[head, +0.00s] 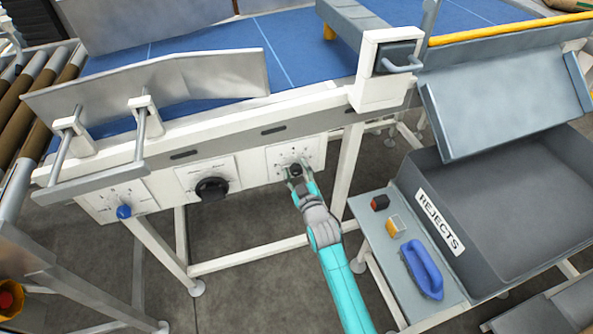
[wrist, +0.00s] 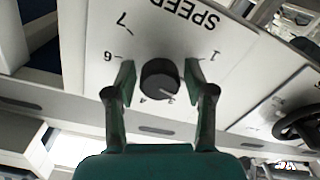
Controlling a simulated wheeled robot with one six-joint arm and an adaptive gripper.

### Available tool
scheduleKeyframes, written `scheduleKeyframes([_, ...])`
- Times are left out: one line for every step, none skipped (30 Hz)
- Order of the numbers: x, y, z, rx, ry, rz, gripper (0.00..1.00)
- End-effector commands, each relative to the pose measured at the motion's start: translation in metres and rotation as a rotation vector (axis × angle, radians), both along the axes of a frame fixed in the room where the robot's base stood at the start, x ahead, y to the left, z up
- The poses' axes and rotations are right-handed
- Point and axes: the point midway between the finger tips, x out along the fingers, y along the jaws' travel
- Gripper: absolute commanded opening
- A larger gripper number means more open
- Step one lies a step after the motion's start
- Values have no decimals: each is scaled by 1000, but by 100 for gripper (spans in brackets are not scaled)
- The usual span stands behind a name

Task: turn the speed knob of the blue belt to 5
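The black speed knob (head: 296,170) is on the rightmost white panel (head: 318,148) below the blue belt (head: 225,50). In the wrist view, the round knob (wrist: 160,80) stands under an upside-down SPEED label, with numbers 1, 6 and 7 clear around it. A pale mark shows at its lower edge, near a 4; fingers and the knob hide other numbers. My gripper (head: 298,177) is at the panel. In the wrist view, my gripper's fingers (wrist: 160,88) stand on either side of the knob, open, with what looks like a small gap on each side.
A larger black dial (head: 212,189) is on the middle panel, and a blue knob (head: 124,211) on the left one. To the right are the REJECTS bin (head: 440,223) and a shelf (head: 405,285) bearing a blue-handled item (head: 425,270) and small blocks. Frame legs stand below the panels.

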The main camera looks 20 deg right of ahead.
Motion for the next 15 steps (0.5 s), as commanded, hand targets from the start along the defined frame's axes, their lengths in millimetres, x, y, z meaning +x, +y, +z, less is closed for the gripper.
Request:
scheduleKeyframes([0,0,0,0,0,0,34])
scheduleKeyframes([0,0,0,0,0,0,26])
scheduleKeyframes([0,0,0,0,0,0,16])
scheduleKeyframes([0,0,0,0,0,0,9])
scheduleKeyframes([0,0,0,0,0,0,3])
scheduleKeyframes([0,0,0,0,0,0,3])
scheduleKeyframes([0,0,0,0,0,0,3])
scheduleKeyframes([0,0,0,1,0,0,3])
scheduleKeyframes([0,0,0,2,0,0,3])
scheduleKeyframes([0,0,0,4,0,0,3])
scheduleKeyframes([0,0,0,7,0,0,3])
scheduleKeyframes([0,0,0,14,0,0,3])
scheduleKeyframes([0,0,0,20,0,0,3])
scheduleKeyframes([0,0,0,27,0,0,3])
scheduleKeyframes([0,0,0,39,0,0,3])
